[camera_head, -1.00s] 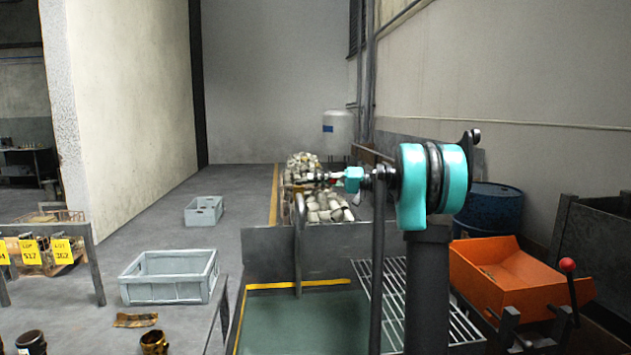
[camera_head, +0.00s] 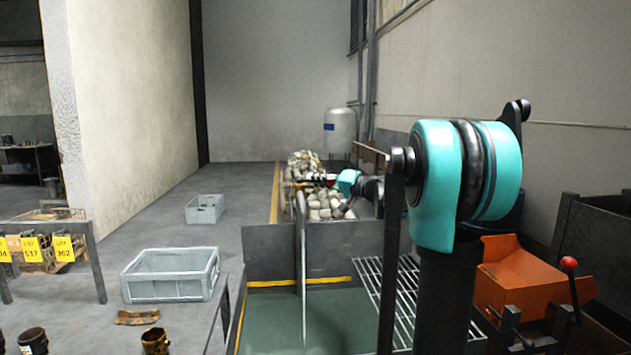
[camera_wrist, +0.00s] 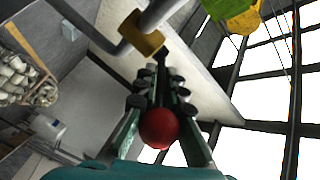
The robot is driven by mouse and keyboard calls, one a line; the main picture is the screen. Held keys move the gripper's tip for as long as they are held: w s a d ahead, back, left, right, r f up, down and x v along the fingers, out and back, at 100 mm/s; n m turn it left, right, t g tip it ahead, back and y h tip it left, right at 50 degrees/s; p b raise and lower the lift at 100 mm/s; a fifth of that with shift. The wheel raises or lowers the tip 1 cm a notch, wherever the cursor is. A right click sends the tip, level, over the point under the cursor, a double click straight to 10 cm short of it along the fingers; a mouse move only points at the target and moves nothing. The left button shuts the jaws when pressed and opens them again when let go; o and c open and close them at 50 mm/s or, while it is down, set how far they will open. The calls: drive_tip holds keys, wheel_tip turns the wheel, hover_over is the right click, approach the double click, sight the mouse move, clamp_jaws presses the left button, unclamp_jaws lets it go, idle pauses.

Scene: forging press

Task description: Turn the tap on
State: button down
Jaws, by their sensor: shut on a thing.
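The tap's grey curved spout (camera_head: 300,212) stands over the green-floored basin in the head view. A thin pale stream, which looks like water, runs straight down below it. My gripper (camera_head: 318,183) is small and partly hidden beside the spout's top. In the wrist view, my gripper (camera_wrist: 160,85) has its dark-padded fingers close together, with a red ball knob (camera_wrist: 158,128) between them. A brass valve body (camera_wrist: 141,36) on a grey pipe is just beyond the fingertips. How the knob joins the valve is hidden.
A basin (camera_head: 280,310) with a wire rack (camera_head: 405,290) lies below the spout. An orange tray (camera_head: 515,275) stands at the right. My arm hides part of the basin.

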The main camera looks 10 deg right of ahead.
drive_tip(key=shift+d+f, duration=0.15)
drive_tip(key=shift+d, duration=0.1)
drive_tip(key=c, duration=1.8)
unclamp_jaws()
drive_tip(key=shift+d, duration=0.1)
drive_tip(key=shift+o, duration=0.8)
drive_tip(key=shift+s, duration=0.1)
drive_tip(key=v, duration=1.2)
